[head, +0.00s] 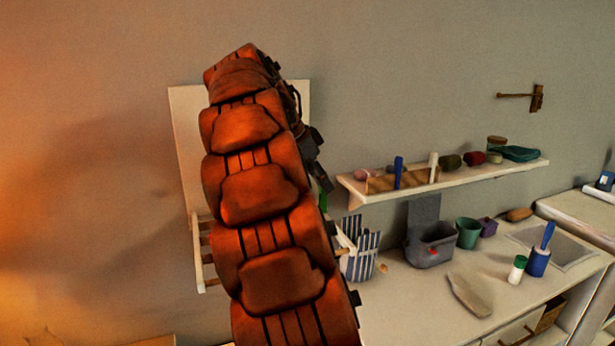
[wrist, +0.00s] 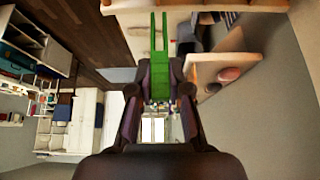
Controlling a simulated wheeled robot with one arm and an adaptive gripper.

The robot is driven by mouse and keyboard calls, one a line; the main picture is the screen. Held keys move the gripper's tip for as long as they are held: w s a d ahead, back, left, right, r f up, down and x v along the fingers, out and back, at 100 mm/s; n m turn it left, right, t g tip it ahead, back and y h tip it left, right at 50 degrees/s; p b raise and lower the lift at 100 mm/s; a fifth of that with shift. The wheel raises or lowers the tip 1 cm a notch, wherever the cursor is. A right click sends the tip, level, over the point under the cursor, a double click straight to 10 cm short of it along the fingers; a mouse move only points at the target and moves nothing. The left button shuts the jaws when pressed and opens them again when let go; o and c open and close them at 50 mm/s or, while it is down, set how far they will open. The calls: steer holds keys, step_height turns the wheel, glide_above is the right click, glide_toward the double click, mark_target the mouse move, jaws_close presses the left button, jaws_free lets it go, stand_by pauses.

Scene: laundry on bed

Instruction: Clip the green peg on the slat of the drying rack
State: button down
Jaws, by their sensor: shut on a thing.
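The green peg (wrist: 159,62) is held in my gripper (wrist: 160,82), with its two prongs pointing to the top of the wrist view. My gripper is shut on it. In the head view a small bit of the green peg (head: 323,201) shows beside my orange arm, which hides most of the gripper. The drying rack (head: 186,130) is a pale frame on the wall, with slats (head: 206,257) low down on its left side. My arm covers its middle. I cannot tell whether the peg touches a slat.
A wall shelf (head: 450,184) with several small items stands to the right. Below it, a counter (head: 415,300) holds a striped bag (head: 361,262), a grey bin (head: 432,248), a green cup (head: 468,233) and a blue container (head: 538,263). The wall left of the rack is bare.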

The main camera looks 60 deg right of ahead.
mark_target(322, 193)
steer(key=shift+s, duration=0.15)
steer(key=shift+f+b, duration=0.1)
steer(key=shift+b, duration=0.3)
steer(key=shift+f, duration=0.15)
steer(key=shift+a+f+b, duration=0.1)
steer(key=shift+f+b, duration=1.7)
steer(key=shift+b, duration=0.1)
steer(key=shift+f+b, duration=2.4)
steer(key=shift+f, duration=0.45)
steer(key=c, duration=1)
jaws_free()
steer(key=shift+r, duration=0.1)
